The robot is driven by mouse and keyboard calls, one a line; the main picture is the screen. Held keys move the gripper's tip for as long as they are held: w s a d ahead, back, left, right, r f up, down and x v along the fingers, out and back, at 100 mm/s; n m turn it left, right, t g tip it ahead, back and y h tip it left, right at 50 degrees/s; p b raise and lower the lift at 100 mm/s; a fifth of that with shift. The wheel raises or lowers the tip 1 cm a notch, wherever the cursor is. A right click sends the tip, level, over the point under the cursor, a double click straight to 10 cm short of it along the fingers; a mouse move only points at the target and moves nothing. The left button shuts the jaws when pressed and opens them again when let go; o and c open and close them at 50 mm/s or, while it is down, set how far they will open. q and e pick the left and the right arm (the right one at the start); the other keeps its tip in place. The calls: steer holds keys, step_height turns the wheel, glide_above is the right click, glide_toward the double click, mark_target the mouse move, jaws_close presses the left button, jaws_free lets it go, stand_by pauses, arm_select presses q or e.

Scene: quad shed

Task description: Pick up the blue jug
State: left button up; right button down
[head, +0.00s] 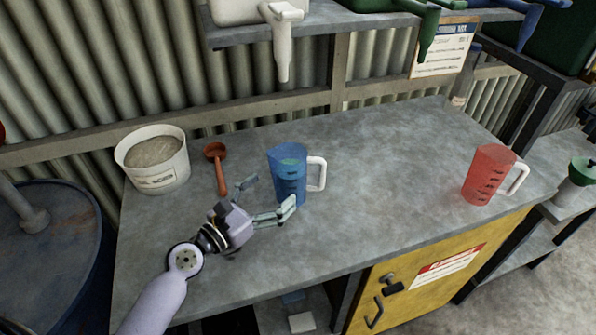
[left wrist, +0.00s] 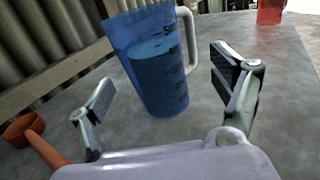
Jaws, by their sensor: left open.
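The blue jug (head: 290,176) stands upright on the grey bench, with its white handle on the right and dark measuring marks on its side. In the left wrist view the blue jug (left wrist: 157,62) stands just ahead, between and beyond the fingers. My left gripper (head: 268,199) is open and low over the bench, at the front left of the jug. In the left wrist view my left gripper (left wrist: 168,98) has its fingers spread wide, with nothing between the tips. My right gripper does not show.
An orange-red scoop (head: 219,168) lies left of the jug. A white bucket (head: 157,178) of pale material stands farther left. A red jug (head: 486,176) stands at the bench's right. Shelf taps (head: 283,45) hang above. Bench space between the jugs is clear.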

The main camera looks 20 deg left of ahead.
mark_target(282, 182)
arm_select(q)
steer(key=x, duration=0.3)
steer(key=shift+w+d, duration=0.1)
steer(key=shift+w, duration=0.25)
steer(key=x, duration=0.3)
steer(key=p+x, duration=0.1)
steer(key=x, duration=0.1)
steer(key=shift+a+f, duration=0.2)
steer(key=shift+a, duration=0.1)
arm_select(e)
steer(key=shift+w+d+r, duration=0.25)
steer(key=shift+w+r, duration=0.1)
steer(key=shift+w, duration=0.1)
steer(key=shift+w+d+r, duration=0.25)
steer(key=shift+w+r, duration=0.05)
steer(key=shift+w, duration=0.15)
arm_select(q)
steer(key=shift+c, duration=0.4)
steer(key=c, duration=1.6)
steer(key=shift+r, duration=0.15)
steer(key=shift+c, duration=0.4)
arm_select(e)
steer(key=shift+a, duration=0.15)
